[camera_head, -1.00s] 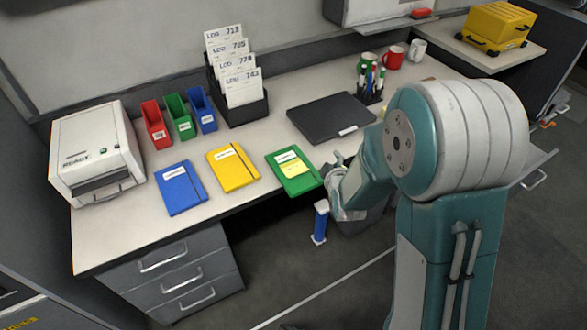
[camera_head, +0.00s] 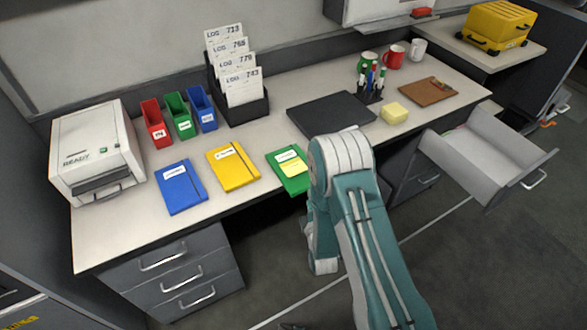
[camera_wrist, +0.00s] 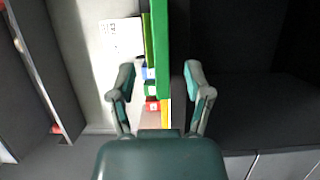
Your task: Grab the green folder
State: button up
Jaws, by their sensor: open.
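The green folder (camera_head: 287,178) with a pale yellow label lies at the front edge of the desk, right of the yellow folder. My arm hides its right part in the head view. In the wrist view the green folder (camera_wrist: 162,40) shows nearly edge-on as an upright green strip. My gripper (camera_wrist: 159,68) is open, with one finger on each side of the strip and gaps visible on both sides. I cannot tell how far the folder reaches in between the fingers. The gripper itself is hidden behind my arm in the head view.
A blue folder (camera_head: 180,187) and a yellow folder (camera_head: 232,167) lie left of the green one. A dark closed laptop-like slab (camera_head: 330,115) lies behind it. A drawer (camera_head: 485,150) stands open at the right. The floor in front of the desk is clear.

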aim_at(307, 180)
jog(key=x, duration=0.7)
jog(key=shift+w+f, duration=0.15)
grip_shut()
